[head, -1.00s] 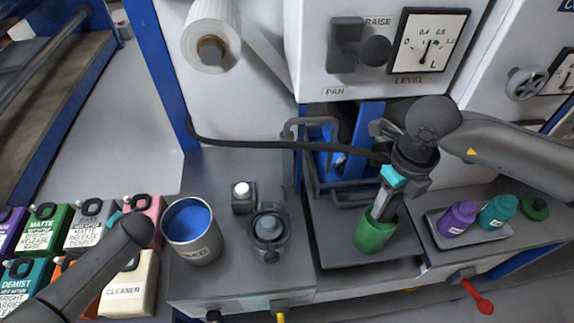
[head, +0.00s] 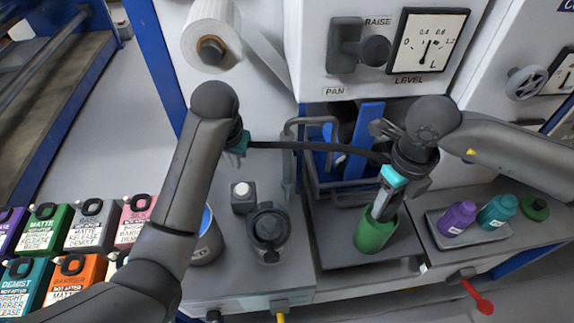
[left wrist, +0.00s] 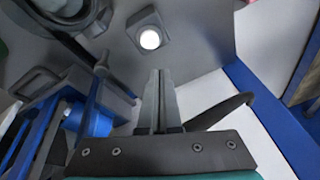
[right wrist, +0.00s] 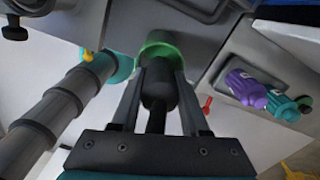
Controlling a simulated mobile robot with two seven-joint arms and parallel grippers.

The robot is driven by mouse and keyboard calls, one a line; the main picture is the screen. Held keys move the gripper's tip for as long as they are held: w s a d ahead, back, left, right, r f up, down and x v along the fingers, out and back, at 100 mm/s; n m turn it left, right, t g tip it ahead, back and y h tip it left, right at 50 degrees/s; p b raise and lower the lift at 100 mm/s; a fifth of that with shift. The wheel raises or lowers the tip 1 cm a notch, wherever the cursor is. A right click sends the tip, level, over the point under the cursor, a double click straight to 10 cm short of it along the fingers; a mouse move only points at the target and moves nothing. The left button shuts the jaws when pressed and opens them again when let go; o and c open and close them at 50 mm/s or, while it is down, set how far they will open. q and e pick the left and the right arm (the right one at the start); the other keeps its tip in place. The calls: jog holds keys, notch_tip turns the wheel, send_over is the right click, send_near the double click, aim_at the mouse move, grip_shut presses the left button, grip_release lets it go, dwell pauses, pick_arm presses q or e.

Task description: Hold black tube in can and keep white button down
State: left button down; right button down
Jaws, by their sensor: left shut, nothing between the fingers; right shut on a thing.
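The green can (head: 376,234) stands on a grey tray. My right gripper (head: 381,209) points down at its mouth, shut on the black tube; its fingertips are at the rim. In the right wrist view the tube's dark end (right wrist: 158,85) lies between the fingers and reaches the opening of the can (right wrist: 160,50); its tip is hidden. The white button (head: 242,189) sits on a small dark box. My left gripper is shut and empty, above and apart from the button. The left wrist view shows its fingertips (left wrist: 158,74) just short of the button (left wrist: 150,39).
The black hose (head: 300,145) crosses beside my left wrist. A dark round holder (head: 268,230) stands next to the button box. A metal can with blue contents (head: 208,240) is partly behind my left arm.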

aim_at(242, 187)
pick_arm(q)
jog(key=shift+d+f, duration=0.15)
jog(key=shift+f, duration=3.3)
jog(key=shift+s+f, duration=0.1)
jog(key=shift+f, duration=0.7)
dwell(0.7)
dwell(2.0)
jog(key=shift+r, duration=3.6)
